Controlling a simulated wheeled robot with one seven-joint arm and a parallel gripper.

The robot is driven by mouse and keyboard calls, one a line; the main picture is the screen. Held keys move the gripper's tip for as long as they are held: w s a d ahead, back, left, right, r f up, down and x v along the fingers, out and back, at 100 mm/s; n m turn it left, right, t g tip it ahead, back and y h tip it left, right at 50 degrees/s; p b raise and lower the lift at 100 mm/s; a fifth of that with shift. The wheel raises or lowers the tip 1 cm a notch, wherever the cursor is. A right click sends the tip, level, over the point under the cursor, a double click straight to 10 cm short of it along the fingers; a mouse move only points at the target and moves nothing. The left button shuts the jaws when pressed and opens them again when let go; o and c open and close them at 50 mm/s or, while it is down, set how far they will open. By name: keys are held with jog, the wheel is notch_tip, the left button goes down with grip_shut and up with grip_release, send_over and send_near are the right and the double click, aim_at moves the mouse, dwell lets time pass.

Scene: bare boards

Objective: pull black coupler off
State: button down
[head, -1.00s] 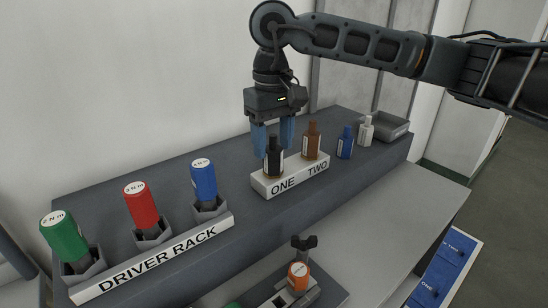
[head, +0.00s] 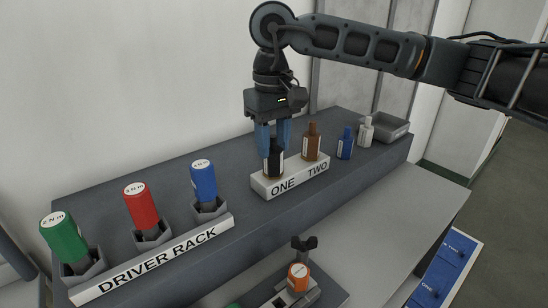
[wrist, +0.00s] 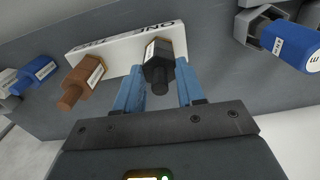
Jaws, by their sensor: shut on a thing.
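The black coupler (head: 274,158) stands upright at the ONE position of the white block (head: 268,189) marked ONE and TWO. My gripper (head: 273,150) points down over it, with its blue fingers shut on the coupler's sides. In the wrist view the black coupler (wrist: 158,66) shows between the two fingers (wrist: 158,92), with a white label on it. The coupler's base is at the block; whether it is seated or just lifted cannot be told.
A brown coupler (head: 311,142) stands at TWO. Blue (head: 346,143) and white (head: 366,131) couplers stand to the right, before a grey tray (head: 391,126). The driver rack (head: 150,262) with green, red and blue drivers is at left. An orange-topped piece (head: 298,277) sits on the lower bench.

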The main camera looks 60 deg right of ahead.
jog(key=shift+r, duration=0.65)
jog(key=shift+r+p, duration=0.55)
jog(key=shift+r, duration=2.55)
